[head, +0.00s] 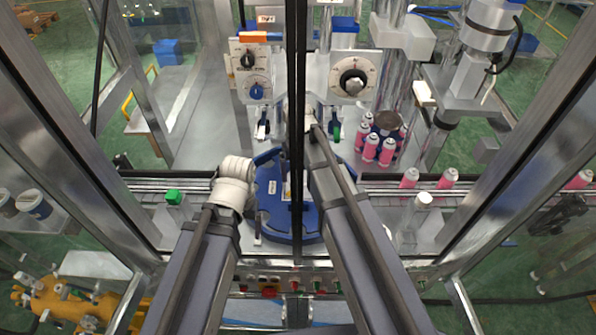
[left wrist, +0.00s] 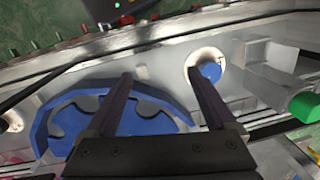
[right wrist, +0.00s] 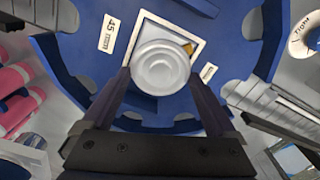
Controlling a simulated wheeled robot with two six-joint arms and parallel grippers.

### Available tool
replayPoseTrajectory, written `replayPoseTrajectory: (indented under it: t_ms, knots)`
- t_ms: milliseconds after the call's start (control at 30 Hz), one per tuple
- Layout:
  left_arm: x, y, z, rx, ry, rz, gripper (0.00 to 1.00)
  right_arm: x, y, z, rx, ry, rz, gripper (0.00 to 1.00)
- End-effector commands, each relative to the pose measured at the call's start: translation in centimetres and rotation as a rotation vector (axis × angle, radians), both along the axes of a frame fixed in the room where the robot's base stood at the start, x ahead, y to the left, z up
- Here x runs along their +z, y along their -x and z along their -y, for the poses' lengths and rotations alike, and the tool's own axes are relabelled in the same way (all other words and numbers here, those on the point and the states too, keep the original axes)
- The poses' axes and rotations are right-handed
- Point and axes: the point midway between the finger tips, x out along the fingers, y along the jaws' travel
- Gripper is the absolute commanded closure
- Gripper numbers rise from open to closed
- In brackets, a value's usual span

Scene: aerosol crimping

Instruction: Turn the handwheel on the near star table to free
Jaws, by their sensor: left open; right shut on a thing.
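The near star table (head: 273,222) is a blue notched disc at the middle of the head view. In the right wrist view its handwheel (right wrist: 158,68) is a white stepped round knob on a square plate, with a yellow mark at its upper right. A label reading 45 (right wrist: 108,33) lies to the upper left; a smaller label at the lower right is unreadable. My right gripper (right wrist: 160,74) is shut on the handwheel, one finger on each side. My left gripper (head: 257,229) is open and empty beside the star table; its fingers also show in the left wrist view (left wrist: 160,72).
A conveyor rail (head: 140,187) runs across the cell. Pink cans (head: 371,147) stand behind it on the right. Dial panels (head: 355,77) are at the back. A dark frame post (head: 297,60) hides part of the middle. A white ring with blue centre (left wrist: 208,66) is near my left fingers.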

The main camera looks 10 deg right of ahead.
Motion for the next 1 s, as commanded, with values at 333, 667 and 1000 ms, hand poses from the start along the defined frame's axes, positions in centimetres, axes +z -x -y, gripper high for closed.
replayPoseTrajectory:
  t_ms: [333,667,1000]
  knots:
    - [0.0,0.0,0.0,0.000,0.000,0.000,0.11,0.0,0.0,0.0,0.015,0.000,0.000,0.63]
    - [0.0,0.0,0.0,0.000,0.000,0.000,0.11,0.0,0.0,0.0,0.014,0.000,0.000,0.00]
    - [1.1,0.0,0.0,0.002,0.000,0.000,0.11,1.1,0.0,0.0,0.012,0.000,0.000,0.00]
